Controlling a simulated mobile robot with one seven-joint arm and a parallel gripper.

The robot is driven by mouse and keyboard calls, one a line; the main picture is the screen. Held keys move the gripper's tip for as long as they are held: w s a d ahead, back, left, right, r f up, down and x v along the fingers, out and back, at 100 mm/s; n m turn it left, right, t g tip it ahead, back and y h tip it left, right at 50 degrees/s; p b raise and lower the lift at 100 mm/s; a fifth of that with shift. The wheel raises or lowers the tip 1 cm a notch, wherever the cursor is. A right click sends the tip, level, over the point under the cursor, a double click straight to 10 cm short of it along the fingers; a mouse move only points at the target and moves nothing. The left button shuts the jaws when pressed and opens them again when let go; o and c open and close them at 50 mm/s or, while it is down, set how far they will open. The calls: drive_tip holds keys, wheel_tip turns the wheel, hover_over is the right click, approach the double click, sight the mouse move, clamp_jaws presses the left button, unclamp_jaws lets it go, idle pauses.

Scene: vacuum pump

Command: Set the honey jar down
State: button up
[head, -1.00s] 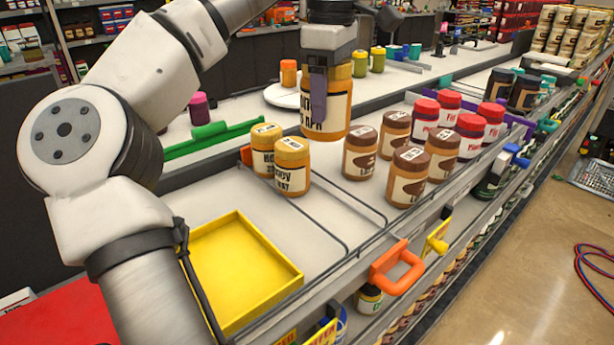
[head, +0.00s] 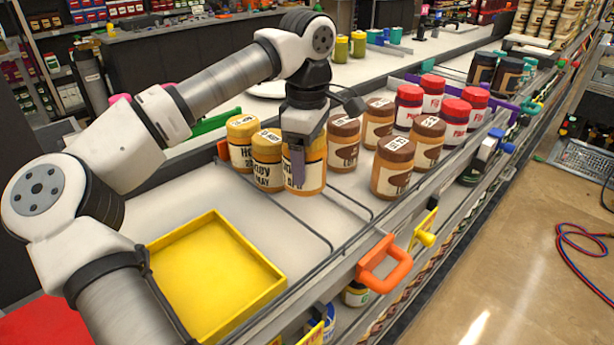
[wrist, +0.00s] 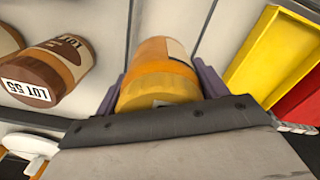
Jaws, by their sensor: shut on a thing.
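The honey jar (head: 312,176), amber with a cream label, is upright in my gripper (head: 300,168) in the head view. The purple fingers are shut on it. In the wrist view the jar (wrist: 160,75) sits between both fingers. It is at the right end of a row with two other honey jars, (head: 242,143) and (head: 268,160), in the same lane. Its base looks close to the white shelf surface; I cannot tell whether it touches. My gripper hides the jar's top in the head view.
Several brown-lidded jars (head: 393,168) stand just right of the held jar, with several red-lidded jars (head: 453,122) behind them. A yellow tray (head: 215,275) lies at the front left. An orange handle (head: 384,268) sticks out at the shelf front. White surface between jar and tray is clear.

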drive_tip(key=shift+f+p, duration=0.3)
drive_tip(key=shift+f, duration=2.2)
drive_tip(key=shift+f, duration=0.2)
drive_tip(key=o, duration=1.3)
drive_tip(key=shift+r, duration=0.15)
wheel_tip(320, 180, up, 12)
drive_tip(key=shift+r+b, duration=0.1)
drive_tip(key=shift+b, duration=0.5)
